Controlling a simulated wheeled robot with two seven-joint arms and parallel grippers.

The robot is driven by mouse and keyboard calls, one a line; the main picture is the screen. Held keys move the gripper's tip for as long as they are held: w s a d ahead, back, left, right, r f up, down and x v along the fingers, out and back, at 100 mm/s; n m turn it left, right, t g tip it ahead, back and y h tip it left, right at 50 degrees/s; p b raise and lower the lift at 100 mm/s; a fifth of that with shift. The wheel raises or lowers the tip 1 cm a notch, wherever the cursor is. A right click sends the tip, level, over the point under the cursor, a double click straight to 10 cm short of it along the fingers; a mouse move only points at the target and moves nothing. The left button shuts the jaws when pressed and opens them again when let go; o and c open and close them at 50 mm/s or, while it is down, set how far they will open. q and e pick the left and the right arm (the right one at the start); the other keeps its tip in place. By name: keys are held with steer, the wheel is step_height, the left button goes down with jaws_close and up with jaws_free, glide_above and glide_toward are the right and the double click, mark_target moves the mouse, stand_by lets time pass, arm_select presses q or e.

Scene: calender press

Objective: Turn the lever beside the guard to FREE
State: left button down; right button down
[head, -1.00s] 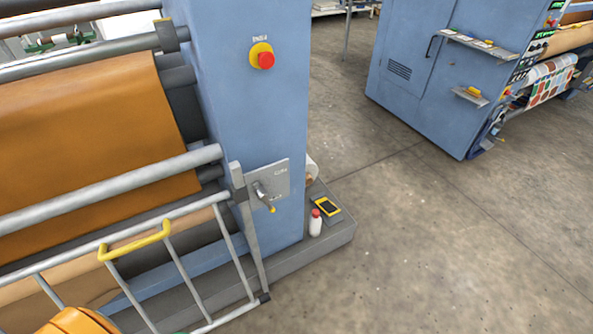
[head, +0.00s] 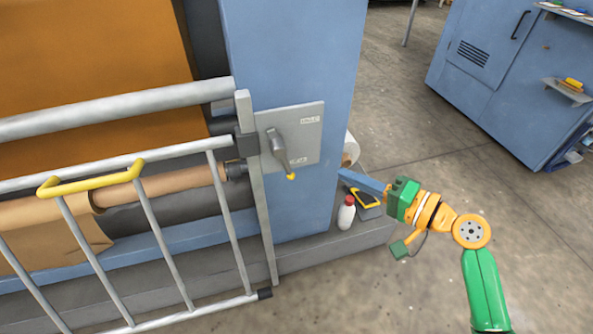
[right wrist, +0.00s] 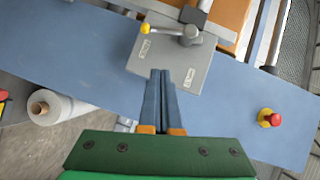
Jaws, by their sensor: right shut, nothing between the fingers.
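The lever (head: 277,146) is a grey handle with a yellow knob, mounted on a grey plate (head: 309,143) on the blue machine column. In the head view it points down and slightly right, its knob close to the lower of two small labels; I cannot read the labels. The lever also shows in the right wrist view (right wrist: 172,31), above the fingertips. The guard (head: 155,220) is a grey barred gate with a yellow handle, left of the plate. My right gripper (head: 343,174) is shut and empty, right of the lever and apart from it; its fingers (right wrist: 161,73) point toward the plate. My left gripper is out of view.
A white bottle with a red cap (head: 346,214) and a yellow-framed device (head: 368,198) stand on the grey base ledge below my right gripper. A red stop button (right wrist: 268,117) sits on the column. Open floor lies to the right, before another blue machine (head: 500,70).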

mark_target(289, 170)
steer(key=w+a+f+p, duration=0.1)
steer(key=w+a, duration=0.3)
steer(key=a, duration=0.5)
steer(key=shift+f, duration=0.6)
steer(key=f+m+b, duration=0.1)
steer(key=b, duration=0.1)
steer(key=a+m+y+b, duration=0.1)
steer(key=b, duration=0.1)
steer(key=shift+s+a+f+t+b, duration=0.2)
steer(key=shift+s+f+t+b, duration=0.1)
steer(key=shift+f, duration=0.1)
steer(key=shift+w+a+r+m+y, duration=0.1)
steer(key=shift+r+m+y, duration=0.05)
steer(key=shift+m+y, duration=0.2)
steer(key=shift+r, duration=0.2)
